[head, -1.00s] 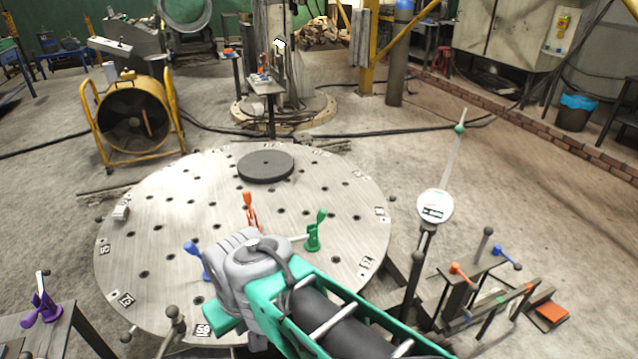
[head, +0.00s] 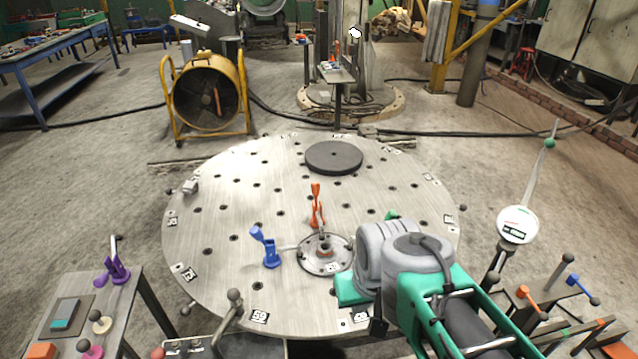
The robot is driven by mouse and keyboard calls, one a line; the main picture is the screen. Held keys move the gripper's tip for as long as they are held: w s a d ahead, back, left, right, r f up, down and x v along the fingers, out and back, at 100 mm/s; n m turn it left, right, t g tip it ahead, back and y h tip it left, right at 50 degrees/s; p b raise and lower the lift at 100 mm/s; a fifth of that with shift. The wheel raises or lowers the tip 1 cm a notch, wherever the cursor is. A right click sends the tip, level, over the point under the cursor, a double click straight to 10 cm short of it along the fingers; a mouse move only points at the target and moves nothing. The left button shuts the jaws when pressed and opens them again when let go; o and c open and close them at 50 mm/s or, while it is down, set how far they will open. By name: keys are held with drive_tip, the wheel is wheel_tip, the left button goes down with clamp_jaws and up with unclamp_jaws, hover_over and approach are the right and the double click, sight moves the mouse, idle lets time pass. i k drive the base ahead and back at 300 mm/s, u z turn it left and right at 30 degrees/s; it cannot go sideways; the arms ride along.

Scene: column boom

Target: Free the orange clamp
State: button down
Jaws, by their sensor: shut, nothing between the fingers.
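The orange clamp (head: 316,207) stands on the round steel table (head: 225,190), at the far edge of a round flanged part (head: 325,254). Its handle points up and its foot is near the flange; whether its tip presses on it is too small to tell. A blue clamp (head: 266,250) stands left of the flange, with a bar reaching toward it. A green clamp (head: 392,214) is mostly hidden behind my grey and green arm. My arm covers the table to the right of the flange. My gripper's fingers do not show.
A dark disc (head: 334,157) lies on the table's far side. A white round dial on a post (head: 517,224) stands at the right. A side table with a purple clamp (head: 114,270) is at the left. A yellow fan (head: 206,92) stands behind. Space above the table's left half is clear.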

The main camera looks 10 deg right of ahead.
sight(315, 186)
drive_tip(key=u, duration=3.85)
drive_tip(key=k, duration=0.8)
drive_tip(key=z, duration=1.65)
